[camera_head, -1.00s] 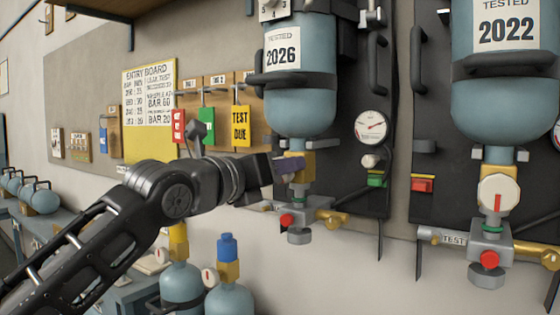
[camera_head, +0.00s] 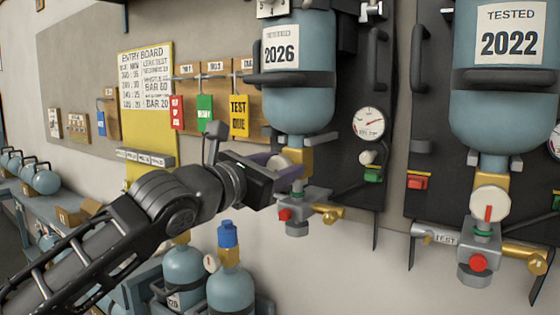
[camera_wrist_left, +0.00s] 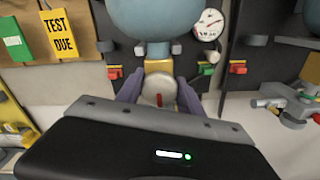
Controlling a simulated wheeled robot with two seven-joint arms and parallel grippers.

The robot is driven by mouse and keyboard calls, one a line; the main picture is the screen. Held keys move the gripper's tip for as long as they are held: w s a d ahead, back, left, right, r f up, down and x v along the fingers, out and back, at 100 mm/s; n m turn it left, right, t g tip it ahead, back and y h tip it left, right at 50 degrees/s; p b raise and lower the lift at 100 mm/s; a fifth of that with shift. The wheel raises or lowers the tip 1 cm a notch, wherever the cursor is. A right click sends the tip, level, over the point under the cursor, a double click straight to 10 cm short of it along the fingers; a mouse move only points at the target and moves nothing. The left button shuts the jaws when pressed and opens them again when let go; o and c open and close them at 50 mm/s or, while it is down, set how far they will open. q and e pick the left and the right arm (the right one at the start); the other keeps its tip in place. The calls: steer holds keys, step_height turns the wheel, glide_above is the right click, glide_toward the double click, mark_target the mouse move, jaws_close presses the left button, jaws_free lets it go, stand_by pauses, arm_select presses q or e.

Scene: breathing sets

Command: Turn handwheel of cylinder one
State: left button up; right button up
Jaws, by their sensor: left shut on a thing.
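Cylinder one appears to be the blue-grey cylinder (camera_head: 300,95) labelled 2026, hanging upside down on a dark panel, with a brass valve below it. Its handwheel (camera_wrist_left: 157,92), pale with a red mark, shows in the left wrist view between the two purple-grey fingers. It is partly covered in the head view (camera_head: 278,162). My left gripper (camera_head: 284,163) reaches in from the left and is shut on this handwheel. It also shows in the left wrist view (camera_wrist_left: 157,90). My right gripper is not in view.
A second cylinder (camera_head: 505,100) labelled 2022 hangs at the right, with a white handwheel (camera_head: 490,204). A gauge (camera_head: 369,122) and green button (camera_head: 373,175) sit right of cylinder one. Tags hang on the board behind my left arm. Smaller cylinders (camera_head: 229,285) stand below.

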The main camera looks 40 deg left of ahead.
arm_select(q)
steer(key=o, duration=1.4)
steer(key=shift+s, duration=0.1)
steer(key=s, duration=0.7)
steer(key=shift+s+d, duration=0.15)
steer(key=shift+s, duration=0.15)
